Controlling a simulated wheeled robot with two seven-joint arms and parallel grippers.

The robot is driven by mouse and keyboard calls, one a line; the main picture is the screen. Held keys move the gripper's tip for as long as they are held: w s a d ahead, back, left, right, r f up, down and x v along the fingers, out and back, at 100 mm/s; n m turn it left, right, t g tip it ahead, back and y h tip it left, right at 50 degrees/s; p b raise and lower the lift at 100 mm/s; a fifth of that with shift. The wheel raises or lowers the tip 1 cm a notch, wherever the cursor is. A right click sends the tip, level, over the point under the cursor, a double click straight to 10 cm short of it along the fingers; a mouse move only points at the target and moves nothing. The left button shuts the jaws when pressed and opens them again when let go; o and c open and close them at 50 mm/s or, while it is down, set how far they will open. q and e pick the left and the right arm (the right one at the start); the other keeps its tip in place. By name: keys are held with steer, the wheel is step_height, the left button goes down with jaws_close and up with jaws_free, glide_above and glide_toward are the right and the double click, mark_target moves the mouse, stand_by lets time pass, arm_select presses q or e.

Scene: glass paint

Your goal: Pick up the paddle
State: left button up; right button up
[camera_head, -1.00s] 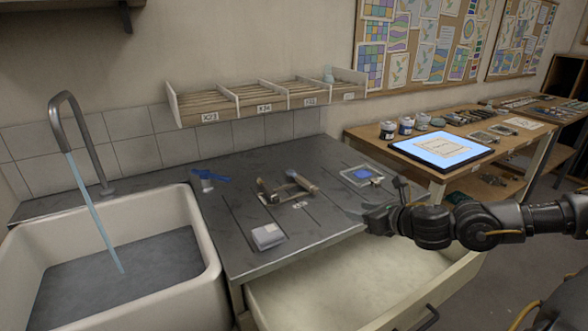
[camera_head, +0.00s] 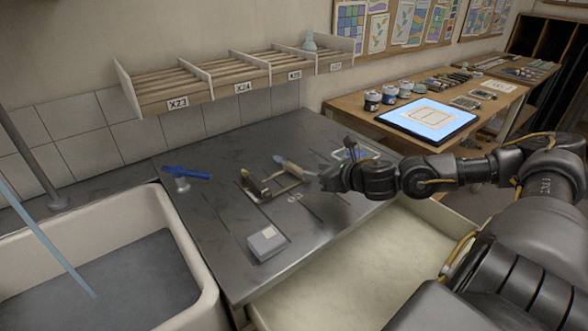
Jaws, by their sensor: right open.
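A tan-handled tool, perhaps the paddle (camera_head: 293,169), lies across a small wooden and metal holder (camera_head: 257,187) on the grey worktop; it is too small to be sure which piece is the paddle. My right gripper (camera_head: 326,178) is open, with its fingers just right of the tool's handle end. I cannot tell whether they touch it. A blue tool (camera_head: 190,173) rests on a small pale stand farther left. My left gripper is not in view.
A sink (camera_head: 205,290) with running water is at left. A small grey box (camera_head: 266,243) sits near the worktop's front edge, above an open drawer (camera_head: 345,275). A glass piece with blue (camera_head: 357,153) lies behind my right arm. Labelled shelves (camera_head: 215,82) line the wall.

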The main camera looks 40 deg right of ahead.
mark_target(296, 168)
steer(key=shift+x, duration=1.05)
steer(key=shift+w+a+f+p, duration=0.15)
steer(key=shift+w+p, duration=0.2)
steer(key=shift+w, duration=0.2)
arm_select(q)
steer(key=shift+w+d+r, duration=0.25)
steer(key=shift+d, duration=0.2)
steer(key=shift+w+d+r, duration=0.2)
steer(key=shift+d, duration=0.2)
arm_select(e)
steer(key=shift+w+f, duration=0.1)
steer(key=shift+w+p, duration=0.4)
steer(key=shift+w, duration=0.05)
steer(key=p+x, duration=0.1)
steer(key=x, duration=0.2)
steer(key=shift+w+f, duration=0.15)
steer(key=shift+w, duration=0.05)
steer(key=shift+w+f, duration=0.25)
steer(key=shift+w, duration=0.15)
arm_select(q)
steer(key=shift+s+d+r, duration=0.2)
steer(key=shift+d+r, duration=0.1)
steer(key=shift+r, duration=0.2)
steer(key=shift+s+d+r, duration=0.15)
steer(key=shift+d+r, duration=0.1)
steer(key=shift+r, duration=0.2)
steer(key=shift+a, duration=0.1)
arm_select(e)
steer(key=shift+s, duration=0.1)
